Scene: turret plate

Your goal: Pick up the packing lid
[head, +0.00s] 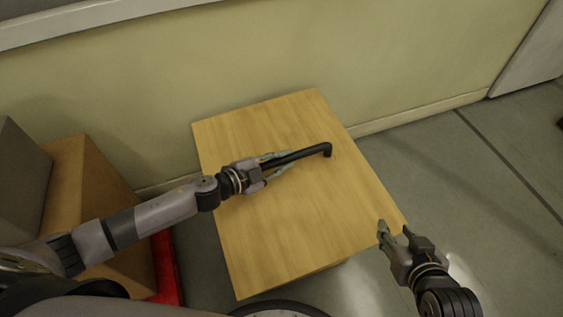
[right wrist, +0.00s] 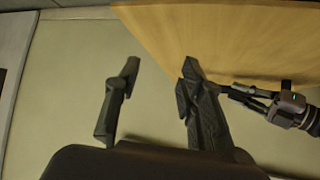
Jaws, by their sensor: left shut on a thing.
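I see nothing that is clearly a packing lid in either view. My left gripper (head: 282,161) is shut on a dark bar with a bent end (head: 318,151), above or on the wooden table top (head: 285,240). I cannot tell whether the bar touches the wood. The left gripper also shows at the right of the right wrist view (right wrist: 262,98), partly cut off. My right gripper (head: 394,229) is open and empty beside the table's right front corner. Its two spread fingers show in the right wrist view (right wrist: 160,68).
The rest of the table top is clear. Brown boxes (head: 85,190) and a grey box (head: 22,170) stand at the left, with a red thing (head: 168,265) low beside them. A wall (head: 250,55) is behind the table. Floor (head: 440,165) is free at the right.

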